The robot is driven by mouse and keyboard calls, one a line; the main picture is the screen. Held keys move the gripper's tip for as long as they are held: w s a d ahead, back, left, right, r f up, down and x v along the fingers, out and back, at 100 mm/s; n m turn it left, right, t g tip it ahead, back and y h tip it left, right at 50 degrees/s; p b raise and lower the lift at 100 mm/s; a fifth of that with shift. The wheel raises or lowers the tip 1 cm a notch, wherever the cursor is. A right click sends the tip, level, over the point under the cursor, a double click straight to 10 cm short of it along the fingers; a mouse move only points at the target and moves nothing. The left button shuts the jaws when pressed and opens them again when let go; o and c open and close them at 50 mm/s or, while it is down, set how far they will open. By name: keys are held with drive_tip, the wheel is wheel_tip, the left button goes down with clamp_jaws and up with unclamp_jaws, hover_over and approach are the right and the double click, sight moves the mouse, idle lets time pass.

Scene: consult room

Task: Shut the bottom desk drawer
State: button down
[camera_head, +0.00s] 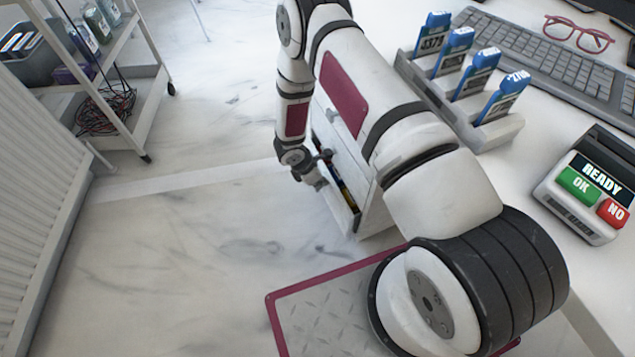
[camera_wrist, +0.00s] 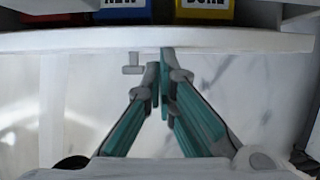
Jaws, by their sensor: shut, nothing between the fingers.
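The bottom desk drawer (camera_head: 352,222) is pulled out of the white cabinet under the desk, and colored contents show inside it. In the wrist view the white top edge of the drawer front (camera_wrist: 60,40) runs across the picture, with a blue bin (camera_wrist: 122,14) and a yellow bin (camera_wrist: 205,13) behind it. A small grey handle (camera_wrist: 132,69) shows on the drawer front. My gripper (camera_head: 318,182) is at the outer side of the drawer. Its teal fingers (camera_wrist: 162,75) are shut and empty, with tips close to the drawer front; I cannot tell if they touch it.
The desk carries a rack (camera_head: 487,132) of blue-topped devices, a keyboard (camera_head: 545,60), red glasses (camera_head: 578,33) and a READY terminal (camera_head: 590,185). A shelf cart (camera_head: 128,125) and a white ribbed panel (camera_head: 35,215) stand at left. The marble floor (camera_head: 190,240) between is clear.

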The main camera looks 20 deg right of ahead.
drive_tip(key=shift+d, duration=0.9)
drive_tip(key=a+r+p, duration=0.2)
drive_tip(key=a+r, duration=0.5)
drive_tip(key=r, duration=0.2)
drive_tip(key=shift+s+a+r+p, duration=0.15)
drive_tip(key=shift+s+a+p, duration=0.1)
drive_tip(key=shift+a+p, duration=0.15)
